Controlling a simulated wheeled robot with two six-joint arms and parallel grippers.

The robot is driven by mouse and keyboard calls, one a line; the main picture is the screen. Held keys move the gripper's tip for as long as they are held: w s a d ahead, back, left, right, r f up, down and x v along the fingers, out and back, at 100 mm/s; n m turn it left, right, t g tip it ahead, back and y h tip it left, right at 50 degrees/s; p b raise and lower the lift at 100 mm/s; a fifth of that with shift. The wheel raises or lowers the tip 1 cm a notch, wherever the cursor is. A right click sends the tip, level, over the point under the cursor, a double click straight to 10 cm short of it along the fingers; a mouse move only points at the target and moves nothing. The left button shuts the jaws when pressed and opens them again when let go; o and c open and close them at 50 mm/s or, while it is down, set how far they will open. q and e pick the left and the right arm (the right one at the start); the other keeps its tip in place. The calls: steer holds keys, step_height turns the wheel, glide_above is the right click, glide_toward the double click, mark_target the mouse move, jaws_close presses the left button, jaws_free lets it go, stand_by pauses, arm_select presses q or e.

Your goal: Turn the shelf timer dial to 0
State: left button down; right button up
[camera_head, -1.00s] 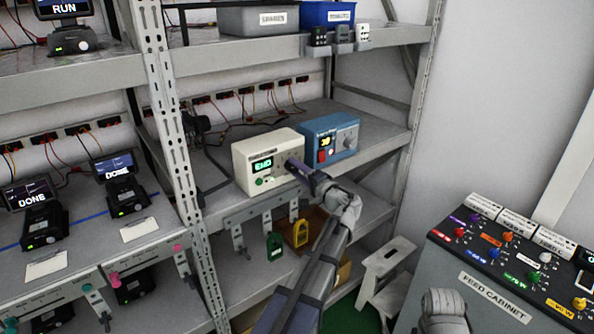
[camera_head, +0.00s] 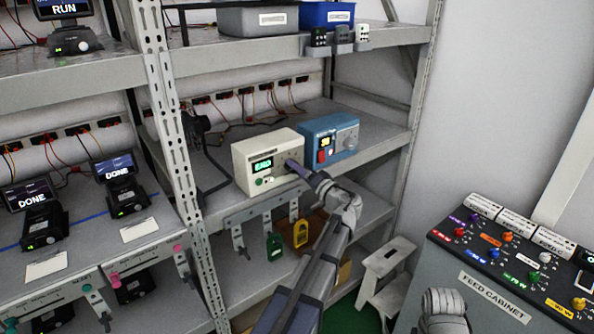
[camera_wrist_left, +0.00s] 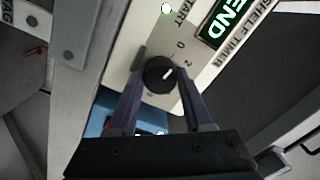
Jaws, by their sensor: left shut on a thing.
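The shelf timer is a cream box (camera_head: 246,182) on the middle shelf, its green display reading END. Its black dial (camera_wrist_left: 160,74) shows in the left wrist view, with a white pointer mark slanting up and right, roughly toward the printed 2. The printed 0 sits a little above that 2. My left gripper (camera_head: 290,163) is at the right part of the timer's front; in the left wrist view its two fingers (camera_wrist_left: 160,88) are shut on the dial, one on each side. The dial is hidden by the fingers in the head view.
A blue box with a display and knob (camera_head: 330,138) stands just right of the timer. A rail with hanging tags (camera_head: 274,246) is below the shelf edge. The feed cabinet (camera_head: 490,280) and a step stool (camera_head: 388,258) are at right.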

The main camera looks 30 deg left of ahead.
arm_select(q)
steer(key=shift+c, duration=1.6)
jaws_free()
steer(key=v, duration=0.8)
steer(key=shift+a, duration=0.1)
steer(key=s+d+f+m+g+h, duration=0.3)
steer(key=s+d+f+h, duration=0.5)
steer(key=s+d+f, duration=0.3)
steer(key=s+d+f+m+g+h, duration=0.3)
steer(key=s+d+f+h, duration=0.5)
steer(key=d, duration=1)
steer(key=s+f, duration=0.3)
steer(key=s, duration=0.2)
steer(key=shift+s+d+f+g, duration=0.2)
steer(key=shift+d+f+g, duration=0.1)
steer(key=shift+g, duration=0.1)
